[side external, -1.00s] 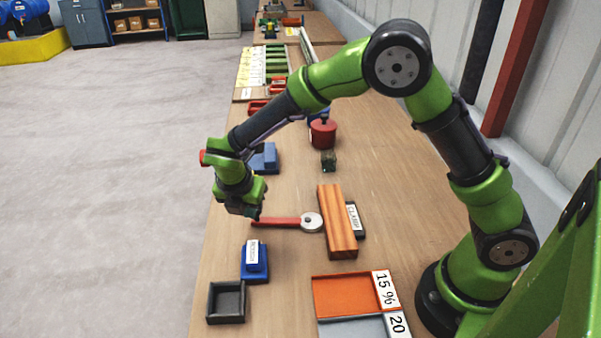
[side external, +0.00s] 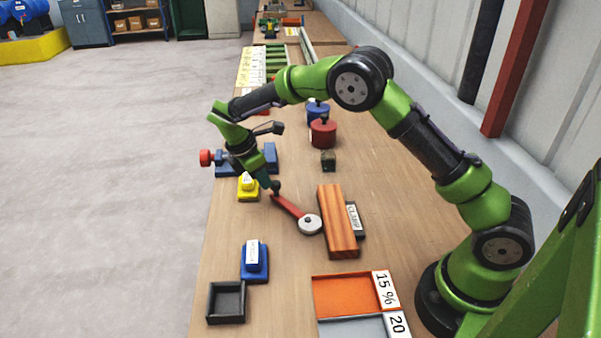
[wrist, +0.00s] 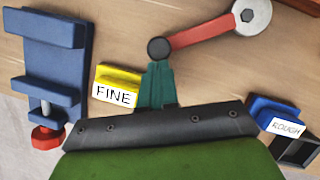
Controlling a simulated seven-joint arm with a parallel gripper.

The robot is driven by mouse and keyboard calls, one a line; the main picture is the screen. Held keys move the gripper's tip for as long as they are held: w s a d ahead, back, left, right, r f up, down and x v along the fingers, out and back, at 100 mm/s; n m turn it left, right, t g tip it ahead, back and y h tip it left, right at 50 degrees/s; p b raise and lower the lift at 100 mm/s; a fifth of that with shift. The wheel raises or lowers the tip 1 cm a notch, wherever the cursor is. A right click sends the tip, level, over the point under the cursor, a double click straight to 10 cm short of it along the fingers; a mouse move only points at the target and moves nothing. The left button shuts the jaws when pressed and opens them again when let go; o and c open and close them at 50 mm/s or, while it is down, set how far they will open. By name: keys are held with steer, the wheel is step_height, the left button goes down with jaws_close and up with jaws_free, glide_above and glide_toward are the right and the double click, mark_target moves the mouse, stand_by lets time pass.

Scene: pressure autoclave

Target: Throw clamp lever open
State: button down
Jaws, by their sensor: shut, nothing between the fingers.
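The clamp lever (side external: 289,207) is a red bar on a round white hub (side external: 310,224), beside a wooden block (side external: 337,222). It slants from the hub up and left in the side view. A dark round knob (wrist: 159,49) tops its free end; the lever (wrist: 203,32) also shows in the wrist view. My gripper (side external: 268,184) is shut, with nothing held. In the wrist view its teal fingertips (wrist: 157,70) are right at the knob; whether they touch it, I cannot tell. A CLAMP label (side external: 352,215) stands behind the block.
A blue vise-like fixture (wrist: 52,70) with a red knob and a yellow FINE block (wrist: 118,88) are close to my gripper. A blue ROUGH block (side external: 254,262), a dark open box (side external: 226,302) and an orange tray (side external: 342,296) stand nearer. Red and blue pots are farther back.

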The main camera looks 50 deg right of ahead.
steer(key=d+m, duration=0.2)
steer(key=d, duration=0.1)
steer(key=d+m+g, duration=0.1)
steer(key=shift+s+d+f+m+y, duration=0.15)
steer(key=shift+s+m+y, duration=0.15)
steer(key=shift+y, duration=0.1)
steer(key=shift+s+d+m+g+y, duration=0.15)
steer(key=shift+s+d+m+g, duration=0.1)
steer(key=shift+d+m, duration=0.4)
steer(key=shift+s+d+m+g+y, duration=0.2)
steer(key=shift+s+d+m, duration=0.1)
steer(key=shift+d+m, duration=0.3)
steer(key=shift+s+d+m+g+y, duration=0.15)
steer(key=shift+s+d+m, duration=0.1)
steer(key=shift+d+m, duration=0.4)
steer(key=w+a, duration=0.2)
steer(key=w, duration=0.1)
steer(key=shift+w+a, duration=0.1)
steer(key=v, duration=1)
steer(key=shift+a+r, duration=0.2)
steer(key=shift+r, duration=0.05)
